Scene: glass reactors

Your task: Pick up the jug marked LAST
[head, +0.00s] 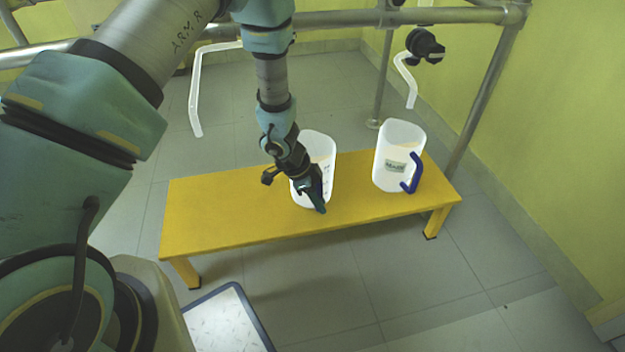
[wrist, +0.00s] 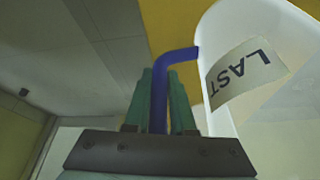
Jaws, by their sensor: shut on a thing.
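The jug marked LAST (head: 323,150) is white and translucent and stands upright on the yellow bench, partly hidden behind my gripper in the head view. In the wrist view its label reading LAST (wrist: 243,73) shows on the jug wall at the right. Its blue handle (wrist: 178,56) runs down between my fingers. My gripper (head: 319,206) is shut on that handle, and it also shows in the wrist view (wrist: 160,100). I cannot tell from the head view whether the jug's base is lifted off the bench.
A second white jug (head: 399,140) with a blue handle and a label stands to the right on the yellow bench (head: 220,216). White bent pipes (head: 195,95) and a black valve (head: 425,46) hang behind. Metal rails (head: 340,19) cross the back. The bench's left part is clear.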

